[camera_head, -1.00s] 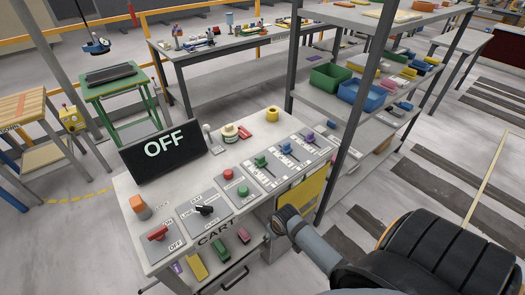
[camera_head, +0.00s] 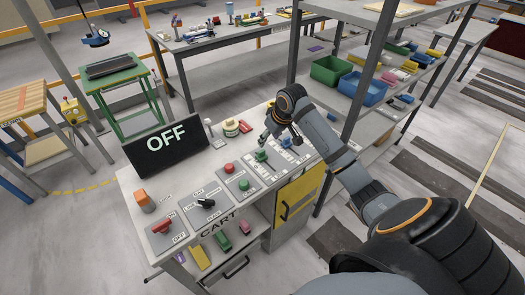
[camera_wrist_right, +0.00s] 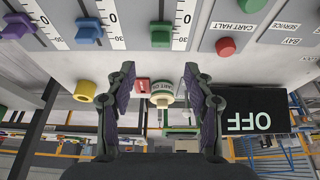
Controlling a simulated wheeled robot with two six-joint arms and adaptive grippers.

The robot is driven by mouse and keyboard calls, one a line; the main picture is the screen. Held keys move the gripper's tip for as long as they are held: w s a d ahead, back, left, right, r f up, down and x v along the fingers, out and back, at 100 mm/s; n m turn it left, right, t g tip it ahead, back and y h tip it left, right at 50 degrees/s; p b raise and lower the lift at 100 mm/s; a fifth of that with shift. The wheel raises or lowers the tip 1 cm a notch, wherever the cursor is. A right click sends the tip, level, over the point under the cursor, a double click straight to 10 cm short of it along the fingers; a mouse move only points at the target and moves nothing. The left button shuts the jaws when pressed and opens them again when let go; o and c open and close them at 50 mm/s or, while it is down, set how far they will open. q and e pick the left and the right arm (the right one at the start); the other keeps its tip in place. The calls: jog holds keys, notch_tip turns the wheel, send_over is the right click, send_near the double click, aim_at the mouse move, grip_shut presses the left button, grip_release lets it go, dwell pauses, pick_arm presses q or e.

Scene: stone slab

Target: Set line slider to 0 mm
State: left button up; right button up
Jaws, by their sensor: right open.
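The slider panel shows in the head view, with a green slider knob (camera_head: 261,155) at the left of its row. In the wrist view, which is upside down, the green knob (camera_wrist_right: 160,36), a blue knob (camera_wrist_right: 88,30) and a purple knob (camera_wrist_right: 18,26) sit beside scales marked 0 and 30. The green knob is near a 30 mark. I cannot read which slider is the line one. My right gripper (camera_head: 272,128) is open and empty above the panel's far side, hiding part of the blue slider. Its fingers (camera_wrist_right: 160,95) show apart in the wrist view. My left gripper is not in view.
A black OFF screen (camera_head: 168,146) stands at the back left of the console. A green button (camera_head: 243,185), red button (camera_head: 229,168), black knob (camera_head: 208,203) and red switch (camera_head: 168,226) are left of the sliders. A yellow ring (camera_head: 271,107) lies behind. A shelf post rises at right.

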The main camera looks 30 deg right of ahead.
aim_at(262, 152)
jog(key=p+x, duration=0.1)
jog(key=x, duration=0.9)
jog(key=shift+a+f, duration=0.1)
jog(key=shift+f, duration=0.2)
jog(key=shift+c, duration=0.2)
grip_shut()
jog(key=shift+p, duration=0.35)
